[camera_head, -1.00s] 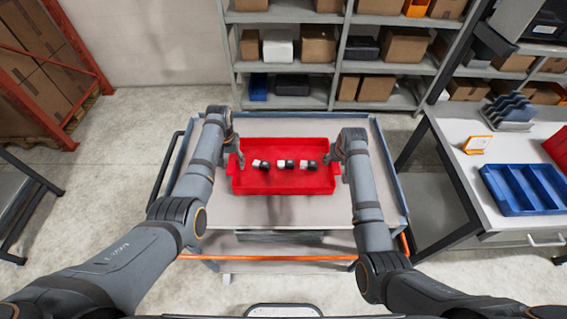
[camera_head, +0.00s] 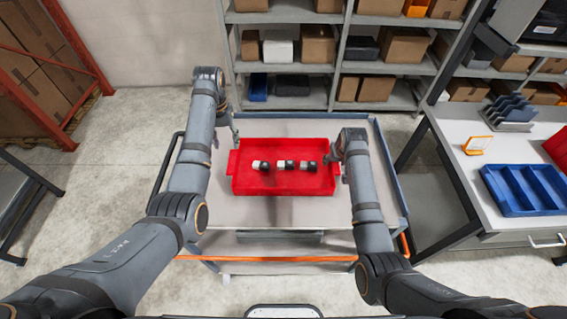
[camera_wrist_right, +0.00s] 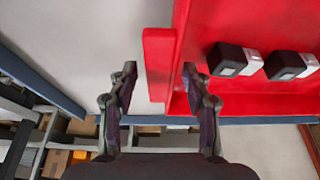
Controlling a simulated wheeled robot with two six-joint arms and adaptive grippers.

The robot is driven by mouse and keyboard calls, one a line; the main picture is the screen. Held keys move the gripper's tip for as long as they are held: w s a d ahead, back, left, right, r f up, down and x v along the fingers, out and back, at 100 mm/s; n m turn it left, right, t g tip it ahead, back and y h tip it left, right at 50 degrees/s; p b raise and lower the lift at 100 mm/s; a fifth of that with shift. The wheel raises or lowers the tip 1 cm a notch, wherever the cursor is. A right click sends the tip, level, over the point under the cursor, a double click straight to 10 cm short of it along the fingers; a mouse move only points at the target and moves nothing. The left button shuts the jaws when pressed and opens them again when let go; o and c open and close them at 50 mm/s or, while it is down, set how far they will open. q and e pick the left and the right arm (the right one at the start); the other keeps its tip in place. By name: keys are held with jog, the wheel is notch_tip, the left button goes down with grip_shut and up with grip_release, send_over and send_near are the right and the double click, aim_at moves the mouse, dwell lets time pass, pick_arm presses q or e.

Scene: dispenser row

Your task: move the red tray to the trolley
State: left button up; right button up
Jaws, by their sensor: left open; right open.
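The red tray (camera_head: 255,185) sits flat on the top of the grey trolley (camera_head: 283,215), with three black-and-white parts (camera_head: 284,165) in a row inside it. My left gripper (camera_head: 236,138) is open and empty, above and beyond the tray's left handle, clear of it. My right gripper (camera_head: 338,158) is at the tray's right handle. In the right wrist view my right gripper (camera_wrist_right: 160,74) is open, with the red handle (camera_wrist_right: 158,60) between its spread fingers; I cannot tell whether they touch it.
A workbench (camera_head: 475,190) at the right holds a blue divided tray (camera_head: 525,190), an orange-framed card (camera_head: 477,145) and part of another red tray (camera_head: 558,148). Shelves (camera_head: 300,68) with boxes stand behind the trolley. An orange rack (camera_head: 60,95) is at the left.

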jog(key=v, duration=1.1)
jog(key=shift+s+r, duration=0.2)
jog(key=shift+r, duration=0.05)
jog(key=shift+f, duration=0.1)
